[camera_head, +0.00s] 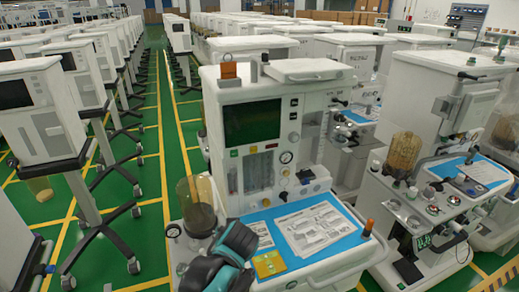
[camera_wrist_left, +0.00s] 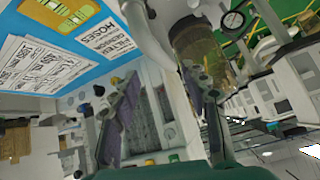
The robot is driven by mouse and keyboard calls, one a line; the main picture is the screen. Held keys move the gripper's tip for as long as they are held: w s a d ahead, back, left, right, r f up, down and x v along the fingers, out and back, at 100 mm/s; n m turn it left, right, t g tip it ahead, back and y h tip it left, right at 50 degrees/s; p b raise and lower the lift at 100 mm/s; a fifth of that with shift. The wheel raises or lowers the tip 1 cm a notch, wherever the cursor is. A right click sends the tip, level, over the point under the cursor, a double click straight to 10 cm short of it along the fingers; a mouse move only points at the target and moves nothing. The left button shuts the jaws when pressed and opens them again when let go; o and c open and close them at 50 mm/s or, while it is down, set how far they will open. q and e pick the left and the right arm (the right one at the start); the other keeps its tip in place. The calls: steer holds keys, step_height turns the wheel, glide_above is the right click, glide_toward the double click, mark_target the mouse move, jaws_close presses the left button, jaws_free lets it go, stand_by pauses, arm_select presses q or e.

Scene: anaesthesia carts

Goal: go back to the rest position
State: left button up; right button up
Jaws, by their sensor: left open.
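My left arm rises from the bottom edge of the head view, teal and black, in front of the nearest anaesthesia cart. Its fingers cannot be made out there. In the left wrist view my left gripper (camera_wrist_left: 163,78) has its two fingers spread apart, with nothing between them. Beyond the fingers shows the cart's light front panel, at a strong tilt. The amber canister (camera_head: 199,205) stands beside my arm in the head view; it also shows next to the right finger in the wrist view (camera_wrist_left: 202,50). My right gripper is not in view.
The nearest cart (camera_head: 335,75) carries a blue mat (camera_head: 339,202) with printed sheets (camera_head: 312,229) and a yellow card (camera_head: 269,264). An orange-topped bottle (camera_head: 369,227) stands at its right corner. Another cart (camera_head: 440,100) stands close at right.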

arm_select(q)
steer(key=s+a+f+m+h, duration=0.1)
steer(key=s, duration=0.7)
steer(key=s+a+f+m+g+h, duration=0.1)
steer(key=s+a+f+h, duration=0.1)
steer(key=s, duration=0.7)
steer(key=shift+s+a, duration=0.15)
steer(key=shift+a, duration=0.15)
stand_by(0.9)
